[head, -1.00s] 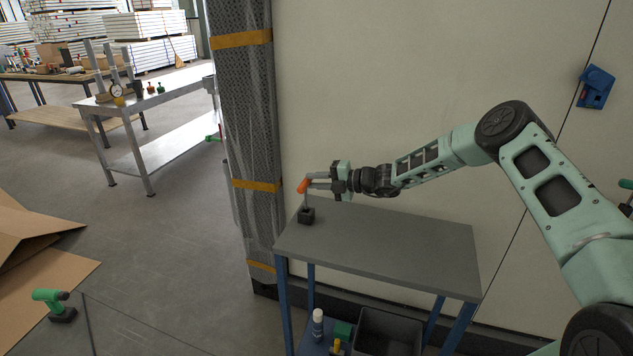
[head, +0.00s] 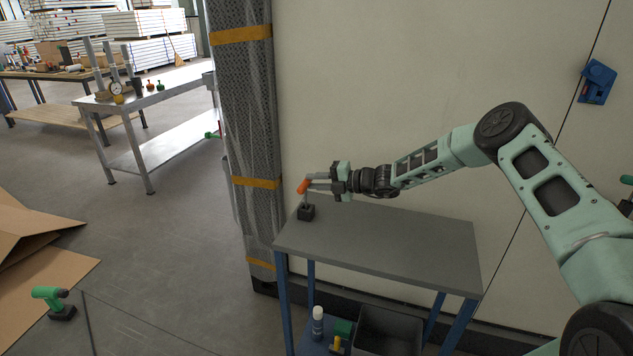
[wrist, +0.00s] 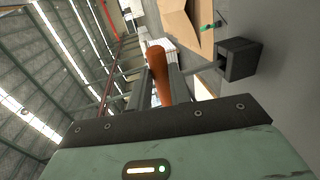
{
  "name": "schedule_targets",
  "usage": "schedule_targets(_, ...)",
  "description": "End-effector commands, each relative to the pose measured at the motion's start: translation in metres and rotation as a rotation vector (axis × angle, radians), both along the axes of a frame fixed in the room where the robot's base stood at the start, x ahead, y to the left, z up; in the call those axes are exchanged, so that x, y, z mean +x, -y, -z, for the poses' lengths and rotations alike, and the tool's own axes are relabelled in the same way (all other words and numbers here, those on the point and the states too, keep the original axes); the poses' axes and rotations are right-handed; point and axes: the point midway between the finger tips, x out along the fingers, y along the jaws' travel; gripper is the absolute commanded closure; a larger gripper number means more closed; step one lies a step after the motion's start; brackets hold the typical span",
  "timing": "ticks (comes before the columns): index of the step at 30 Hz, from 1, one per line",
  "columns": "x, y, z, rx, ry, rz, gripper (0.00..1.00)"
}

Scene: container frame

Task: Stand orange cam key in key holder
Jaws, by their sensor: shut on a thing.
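The orange cam key (head: 303,187) is held upright by my gripper (head: 311,183), above the left end of the grey table. The wrist view also shows its orange handle (wrist: 158,75) between the two fingers of my gripper (wrist: 158,82), which is shut on it. A thin grey shaft runs from the handle down to the key holder (head: 306,213), a small black block on the table top. In the wrist view the shaft meets the top of the key holder (wrist: 238,60). How deep the shaft sits in it cannot be seen.
The grey table (head: 400,250) is otherwise bare. A wrapped column (head: 247,130) stands close by on the left, and a pale wall (head: 430,90) rises behind. A dark bin (head: 385,335) and small items sit on the lower shelf.

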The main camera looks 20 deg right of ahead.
Motion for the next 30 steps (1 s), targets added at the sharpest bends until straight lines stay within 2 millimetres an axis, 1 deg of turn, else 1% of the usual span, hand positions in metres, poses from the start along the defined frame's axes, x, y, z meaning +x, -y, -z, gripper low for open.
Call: schedule_targets(30,0.000,0.000,0.020,0.001,0.001,0.000,1.00)
